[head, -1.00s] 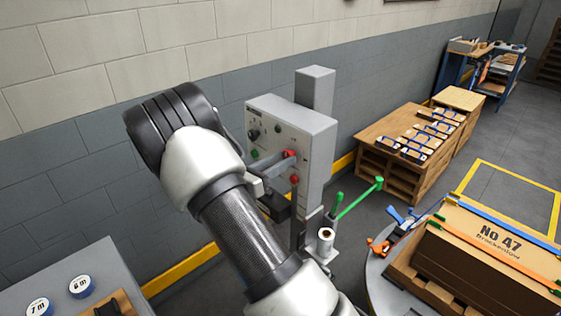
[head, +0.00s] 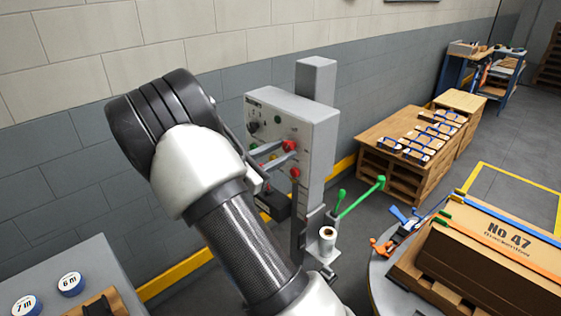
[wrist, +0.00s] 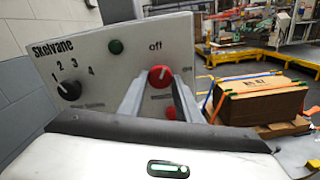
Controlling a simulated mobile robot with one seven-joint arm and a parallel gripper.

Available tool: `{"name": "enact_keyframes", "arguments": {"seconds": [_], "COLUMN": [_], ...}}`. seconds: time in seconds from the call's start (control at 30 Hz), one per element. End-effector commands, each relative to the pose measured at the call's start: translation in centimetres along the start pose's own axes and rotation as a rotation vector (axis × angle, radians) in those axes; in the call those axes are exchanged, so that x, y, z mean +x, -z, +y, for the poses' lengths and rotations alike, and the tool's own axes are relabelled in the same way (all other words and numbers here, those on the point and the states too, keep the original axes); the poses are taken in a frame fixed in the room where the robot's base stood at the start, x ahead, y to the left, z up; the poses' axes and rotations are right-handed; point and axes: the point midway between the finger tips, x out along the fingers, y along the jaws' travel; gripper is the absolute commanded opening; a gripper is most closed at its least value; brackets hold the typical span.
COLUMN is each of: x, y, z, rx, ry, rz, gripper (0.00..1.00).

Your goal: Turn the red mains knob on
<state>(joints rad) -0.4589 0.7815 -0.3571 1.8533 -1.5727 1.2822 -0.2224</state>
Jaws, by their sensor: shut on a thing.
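The red mains knob (wrist: 160,75) is on the light grey control panel (wrist: 110,75), below the word "off". It also shows in the head view (head: 290,146). My gripper (wrist: 161,80) reaches the panel with one finger on each side of the knob, shut on it. A pale mark on the knob's face leans slightly right of upright in the wrist view; its exact angle is hard to tell. The fingers and wrist hide part of the panel below and the lettering there.
A second red control (head: 295,173) sits just below the knob. A black selector (wrist: 69,90) numbered 1 to 4 and a green lamp (wrist: 116,46) share the panel. A green lever (head: 362,196) and a strapped carton (head: 495,238) stand to the right.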

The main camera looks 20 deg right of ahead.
Motion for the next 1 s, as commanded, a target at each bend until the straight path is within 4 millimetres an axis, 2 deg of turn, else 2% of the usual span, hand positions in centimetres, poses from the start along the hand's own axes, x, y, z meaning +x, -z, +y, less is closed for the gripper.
{"name": "enact_keyframes", "arguments": {"seconds": [0.03, 1.0], "x": [-0.05, -0.05], "y": [0.61, 0.51], "z": [-0.15, 0.04], "rx": [0.045, 0.917], "ry": [-0.001, 0.001], "rz": [0.001, 0.002], "gripper": [0.08, 0.08]}}
